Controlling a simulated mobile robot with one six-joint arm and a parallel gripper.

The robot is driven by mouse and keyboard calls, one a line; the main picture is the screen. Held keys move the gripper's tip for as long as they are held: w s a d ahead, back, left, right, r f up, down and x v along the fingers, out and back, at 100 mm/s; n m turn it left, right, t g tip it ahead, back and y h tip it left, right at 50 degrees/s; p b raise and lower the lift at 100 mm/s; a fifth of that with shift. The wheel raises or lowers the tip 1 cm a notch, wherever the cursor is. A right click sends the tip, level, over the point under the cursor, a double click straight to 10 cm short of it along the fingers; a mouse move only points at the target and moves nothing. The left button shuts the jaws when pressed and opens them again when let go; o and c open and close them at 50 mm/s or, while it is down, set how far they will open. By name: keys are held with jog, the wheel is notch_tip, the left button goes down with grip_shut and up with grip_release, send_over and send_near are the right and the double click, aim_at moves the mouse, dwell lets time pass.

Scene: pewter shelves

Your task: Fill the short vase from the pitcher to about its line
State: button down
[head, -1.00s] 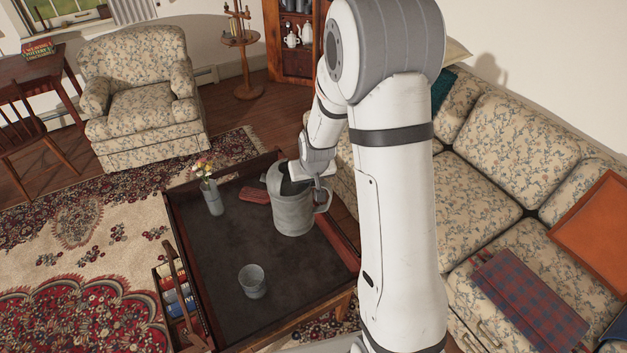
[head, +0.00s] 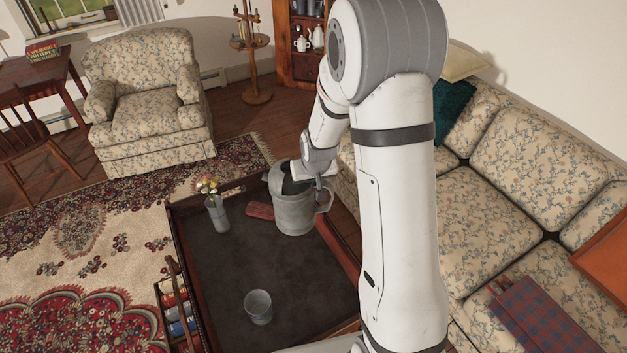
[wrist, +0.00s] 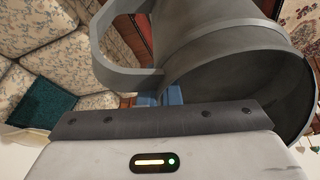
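The pitcher (head: 293,213) is a large grey metal jug over the far right of the dark table, roughly upright. My gripper (head: 321,190) is shut on its handle. In the wrist view the blue fingertips (wrist: 160,97) meet the handle beside the pitcher's body (wrist: 205,45), and its wide mouth faces the camera. The inside looks dark grey; I cannot make out any liquid. The short vase (head: 258,308) is a small grey cup standing upright near the table's front, apart from the pitcher. Its line is too small to see.
A taller grey vase with flowers (head: 217,214) stands at the table's left. A reddish-brown object (head: 260,211) lies left of the pitcher. The dark tabletop (head: 235,262) has raised edges and is clear between pitcher and short vase. A sofa (head: 470,210) lies to the right.

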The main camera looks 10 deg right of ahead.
jog(key=shift+w+d+r, duration=0.1)
jog(key=s+a+f+n+h+b, duration=0.1)
jog(key=a+f+n+h+b, duration=0.1)
jog(key=f+b, duration=0.9)
jog(key=s+a+f+n+h+b, duration=0.2)
jog(key=a+f+n+b, duration=0.2)
jog(key=f+b, duration=0.8)
jog(key=s+a+f+n+t+h+b, duration=0.1)
jog(key=a+f+n+b, duration=0.2)
jog(key=f+b, duration=0.8)
jog(key=shift+s+a+f+h+b, duration=0.25)
jog(key=shift+a+f+h+b, duration=0.15)
jog(key=shift+a+f, duration=0.95)
jog(key=shift+s+a+r+t+h+b, duration=0.2)
jog(key=shift+a+r+t+h+b, duration=0.15)
jog(key=shift+r+h+b, duration=0.35)
dwell(2.4)
